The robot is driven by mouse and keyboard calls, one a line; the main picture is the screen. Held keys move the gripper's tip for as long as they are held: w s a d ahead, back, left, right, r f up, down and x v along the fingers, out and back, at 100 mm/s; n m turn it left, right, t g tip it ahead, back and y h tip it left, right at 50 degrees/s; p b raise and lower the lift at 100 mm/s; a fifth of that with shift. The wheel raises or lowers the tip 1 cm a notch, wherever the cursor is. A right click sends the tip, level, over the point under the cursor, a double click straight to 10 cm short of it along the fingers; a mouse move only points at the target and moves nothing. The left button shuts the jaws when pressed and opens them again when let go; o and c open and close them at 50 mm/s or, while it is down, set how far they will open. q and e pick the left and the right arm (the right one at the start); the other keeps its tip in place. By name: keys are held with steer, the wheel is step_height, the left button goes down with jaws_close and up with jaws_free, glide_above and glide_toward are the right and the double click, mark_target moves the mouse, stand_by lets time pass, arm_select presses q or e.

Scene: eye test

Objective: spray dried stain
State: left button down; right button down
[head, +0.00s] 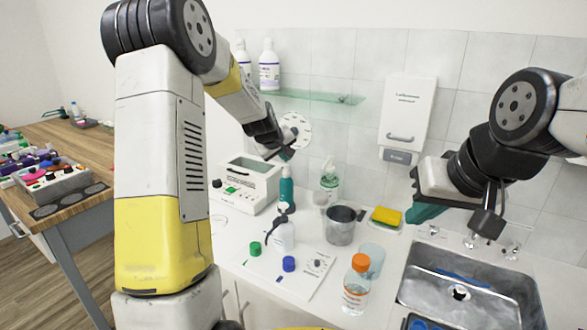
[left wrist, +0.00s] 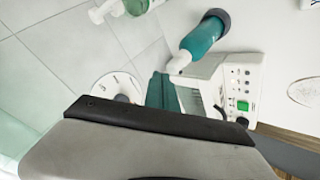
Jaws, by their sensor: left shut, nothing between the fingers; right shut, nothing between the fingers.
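A clear-white bottle with a dark trigger-like head (head: 283,235) stands upright on the white counter. Behind it stands a teal bottle (head: 286,190), also in the left wrist view (left wrist: 203,40). A pump bottle with a green label (head: 329,183) stands near the wall. I cannot make out a dried stain. My left gripper (head: 287,153) is shut and empty above the teal bottle; its teal fingertips show in the left wrist view (left wrist: 160,92). My right gripper (head: 425,214) is shut and empty, in the air left of and above the sink.
A white appliance (head: 246,182) stands at the back left. The sink (head: 415,290) is at right. A glass shelf (head: 315,96) and dispenser (head: 406,115) are on the wall.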

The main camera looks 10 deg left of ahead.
mark_target(285, 166)
arm_select(q)
steer(key=shift+f, duration=0.65)
stand_by(0.6)
steer(key=shift+r, duration=1.1)
step_height(285, 166, up, 6)
stand_by(0.4)
stand_by(0.4)
